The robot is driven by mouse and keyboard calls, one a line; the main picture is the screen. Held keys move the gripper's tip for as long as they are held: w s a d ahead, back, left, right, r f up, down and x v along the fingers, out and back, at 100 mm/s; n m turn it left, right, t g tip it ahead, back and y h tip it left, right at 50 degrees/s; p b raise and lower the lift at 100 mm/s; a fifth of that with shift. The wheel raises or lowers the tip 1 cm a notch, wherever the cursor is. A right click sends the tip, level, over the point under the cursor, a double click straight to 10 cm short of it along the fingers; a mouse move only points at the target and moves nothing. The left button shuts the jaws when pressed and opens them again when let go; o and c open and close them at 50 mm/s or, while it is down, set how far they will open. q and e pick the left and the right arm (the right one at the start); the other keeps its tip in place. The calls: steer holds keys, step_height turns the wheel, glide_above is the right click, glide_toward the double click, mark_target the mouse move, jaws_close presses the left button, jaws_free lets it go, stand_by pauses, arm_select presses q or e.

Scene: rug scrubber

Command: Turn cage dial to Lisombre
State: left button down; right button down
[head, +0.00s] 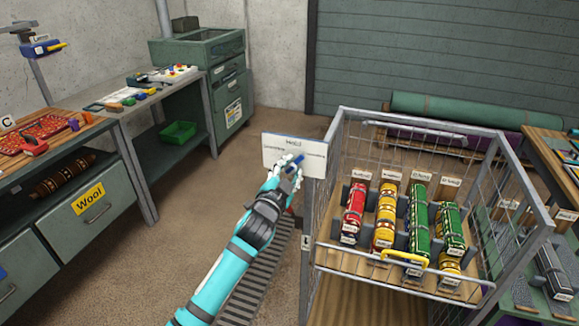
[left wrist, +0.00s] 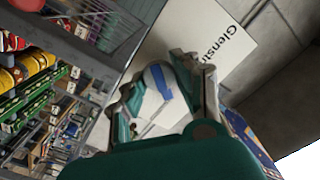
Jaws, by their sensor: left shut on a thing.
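The cage dial's white sign (head: 270,146) is mounted on the left corner of the wire cage (head: 342,118). It seems to read "Hold" at the top, with small side labels I cannot read surely there; in the left wrist view the sign (left wrist: 240,55) shows "Glenstr…", cut off. My left gripper (head: 289,168) is shut on this handle. The left wrist view shows the handle's blue strip (left wrist: 159,82) between the fingers (left wrist: 163,98). My right gripper is out of view.
A workbench (head: 139,108) and a drawer table (head: 66,225) stand left.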

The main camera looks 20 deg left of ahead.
arm_select(q)
steer(key=shift+m+p, duration=0.3)
steer(key=shift+m, duration=0.8)
steer(key=c, duration=1)
jaws_free()
steer(key=shift+o, duration=0.2)
steer(key=s, duration=1.2)
steer(key=shift+a, duration=0.2)
